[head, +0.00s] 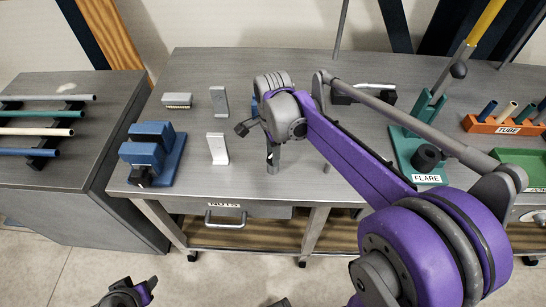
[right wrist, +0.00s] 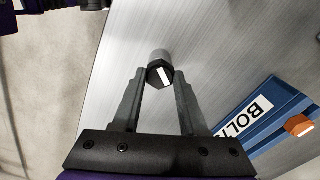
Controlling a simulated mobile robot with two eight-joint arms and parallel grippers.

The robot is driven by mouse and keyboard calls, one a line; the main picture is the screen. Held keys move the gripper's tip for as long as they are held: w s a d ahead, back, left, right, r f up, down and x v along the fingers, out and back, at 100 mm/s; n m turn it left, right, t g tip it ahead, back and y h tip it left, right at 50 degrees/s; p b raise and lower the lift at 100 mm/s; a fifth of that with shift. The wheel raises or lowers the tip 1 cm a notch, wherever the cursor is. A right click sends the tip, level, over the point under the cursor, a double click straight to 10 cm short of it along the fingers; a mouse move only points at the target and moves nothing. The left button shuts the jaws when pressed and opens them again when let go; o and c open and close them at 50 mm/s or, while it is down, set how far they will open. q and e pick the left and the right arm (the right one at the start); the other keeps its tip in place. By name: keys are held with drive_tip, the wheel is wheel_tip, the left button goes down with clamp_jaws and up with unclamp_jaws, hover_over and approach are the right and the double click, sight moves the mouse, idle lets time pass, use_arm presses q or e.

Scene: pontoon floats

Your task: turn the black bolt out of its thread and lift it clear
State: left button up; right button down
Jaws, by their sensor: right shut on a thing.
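The black bolt (right wrist: 155,78) shows in the right wrist view as a dark hex head with a white stripe. It sits at the end of a short grey cylinder (right wrist: 159,56). My right gripper (right wrist: 160,73) has one finger on each side of the head and is shut on it. I cannot tell whether the bolt's thread is engaged. In the head view my right wrist and purple forearm hide the bolt. My left gripper (head: 130,294) is at the bottom edge of the head view, below the table's front, and its jaws are unclear.
A blue tray marked BOLTS (right wrist: 245,118) holds an orange bolt. A blue vise-like block (head: 150,150) stands on the grey table (head: 195,70) at left. A green FLARE stand (head: 405,150) and orange TUBE rack (head: 490,125) stand at right. Tubes lie on the left cabinet (head: 75,175).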

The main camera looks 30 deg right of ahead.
drive_tip(key=shift+n, duration=0.7)
drive_tip(key=n, duration=1)
drive_tip(key=shift+n, duration=1)
